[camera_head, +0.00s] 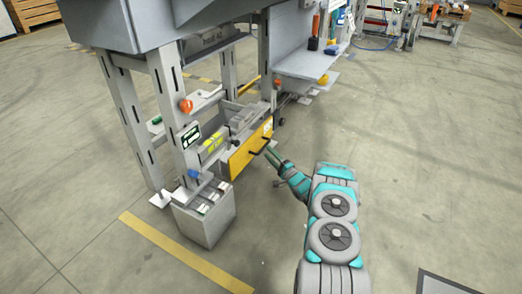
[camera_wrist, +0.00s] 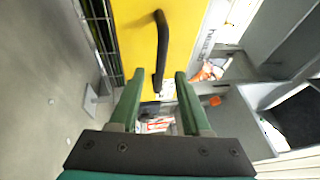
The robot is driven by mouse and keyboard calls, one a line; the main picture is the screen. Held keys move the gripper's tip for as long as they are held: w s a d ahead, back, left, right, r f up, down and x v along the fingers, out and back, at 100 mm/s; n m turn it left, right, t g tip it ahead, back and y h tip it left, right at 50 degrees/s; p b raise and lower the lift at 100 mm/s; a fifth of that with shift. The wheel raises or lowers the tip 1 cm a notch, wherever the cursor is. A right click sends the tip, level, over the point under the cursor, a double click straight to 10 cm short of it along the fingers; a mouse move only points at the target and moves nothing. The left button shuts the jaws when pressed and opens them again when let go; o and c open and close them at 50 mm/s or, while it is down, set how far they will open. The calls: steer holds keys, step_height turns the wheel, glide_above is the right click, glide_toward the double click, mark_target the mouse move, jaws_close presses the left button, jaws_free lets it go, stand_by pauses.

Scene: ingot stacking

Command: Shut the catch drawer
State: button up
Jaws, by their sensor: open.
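The catch drawer has a yellow front (camera_head: 240,155) and stands pulled out from the grey machine in the head view, with grey contents showing behind the front. Its yellow front (camera_wrist: 132,30) fills the upper middle of the wrist view. A black bar handle (camera_wrist: 162,42) is fixed on it. My gripper (camera_head: 268,151) is just in front of the drawer front, near the handle. In the wrist view my gripper (camera_wrist: 158,76) has its two green fingers apart, and the handle's near end lies between their tips. I cannot tell whether a finger touches the handle.
A grey block-shaped bin (camera_head: 208,228) with several bars on top stands at the left of the drawer, by the machine's leg (camera_head: 166,115). A side shelf (camera_head: 305,65) is behind, to the right.

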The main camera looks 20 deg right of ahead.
mark_target(264, 146)
steer(key=x, duration=0.5)
steer(key=shift+d, duration=0.1)
jaws_close()
steer(key=shift+f, duration=0.1)
stand_by(1.2)
